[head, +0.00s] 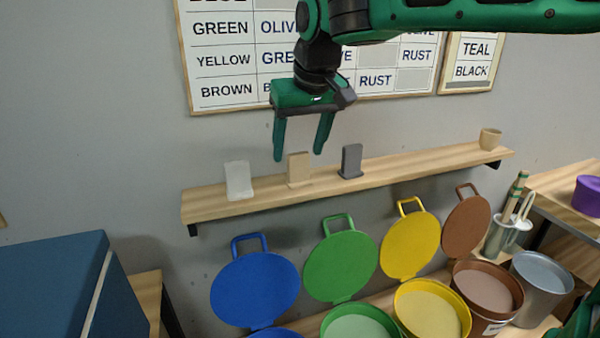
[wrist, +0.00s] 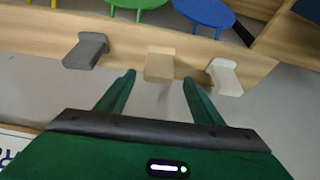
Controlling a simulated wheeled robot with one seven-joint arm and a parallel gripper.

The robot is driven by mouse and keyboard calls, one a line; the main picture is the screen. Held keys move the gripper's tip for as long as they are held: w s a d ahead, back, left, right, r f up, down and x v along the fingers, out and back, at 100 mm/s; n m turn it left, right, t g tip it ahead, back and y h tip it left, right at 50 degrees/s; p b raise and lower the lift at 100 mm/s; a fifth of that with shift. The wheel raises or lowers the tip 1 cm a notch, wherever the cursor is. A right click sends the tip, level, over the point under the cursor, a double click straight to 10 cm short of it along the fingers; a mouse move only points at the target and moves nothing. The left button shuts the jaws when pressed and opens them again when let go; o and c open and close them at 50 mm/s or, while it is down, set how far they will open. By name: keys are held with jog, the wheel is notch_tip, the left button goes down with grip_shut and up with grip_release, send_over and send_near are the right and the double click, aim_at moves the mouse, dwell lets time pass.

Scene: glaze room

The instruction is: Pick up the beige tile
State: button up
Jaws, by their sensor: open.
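The beige tile (head: 299,167) stands upright on the wooden wall shelf, between a white tile (head: 238,179) on its left and a dark grey tile (head: 351,160) on its right. My gripper (head: 299,158) is open and empty, pointing down above the shelf near the beige tile. In the wrist view the beige tile (wrist: 160,63) shows just beyond and between the two fingertips (wrist: 158,76). The grey tile (wrist: 86,50) is to its left there and the white tile (wrist: 225,77) to its right. I see no contact with any tile.
The wooden shelf (head: 222,206) also bears a small tan cup (head: 490,138) at its right end. Below it stand open blue (head: 255,290), green (head: 341,265), yellow (head: 411,244) and brown (head: 466,226) lids with buckets. A word chart (head: 224,61) hangs behind my arm.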

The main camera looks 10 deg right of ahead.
aim_at(300, 157)
jog(key=shift+s+d+x, duration=0.1)
jog(key=shift+s+x, duration=0.05)
jog(key=shift+x, duration=1.3)
jog(key=shift+s+d+x, duration=0.15)
jog(key=shift+x, duration=1.25)
jog(key=shift+f, duration=0.15)
jog(key=shift+c, duration=0.6)
jog(key=c, duration=1)
